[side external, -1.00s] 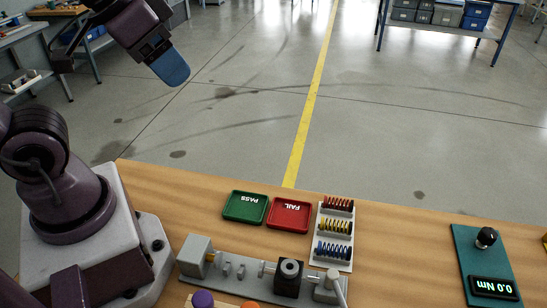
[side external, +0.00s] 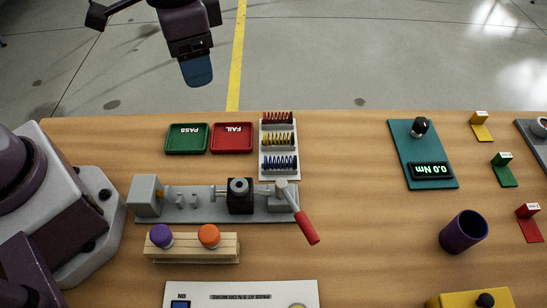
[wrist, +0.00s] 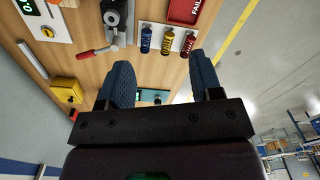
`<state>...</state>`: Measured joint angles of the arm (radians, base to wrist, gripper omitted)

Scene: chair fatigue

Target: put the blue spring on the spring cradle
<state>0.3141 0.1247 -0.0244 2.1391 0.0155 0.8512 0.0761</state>
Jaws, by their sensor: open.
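The blue spring (side external: 280,162) lies in the nearest slot of a white rack (side external: 265,180), in front of the yellow spring (side external: 279,139) and the red spring (side external: 278,118). In the wrist view the blue spring (wrist: 147,40) is the left one of the row. The grey test fixture stands just in front of the rack; small upright supports on its base (side external: 181,200) look like the spring cradle, which is empty. My gripper (side external: 198,72) is above and beyond the bench's far edge, away from the springs. In the wrist view its blue fingers (wrist: 163,80) are apart with nothing between them.
Green PASS (side external: 187,138) and red FAIL (side external: 232,138) trays sit left of the rack. The fixture has a black block (side external: 240,197) and a red-handled lever (side external: 307,227). A purple cup (side external: 463,232) and a torque display (side external: 430,170) stand right. Bench between rack and display is clear.

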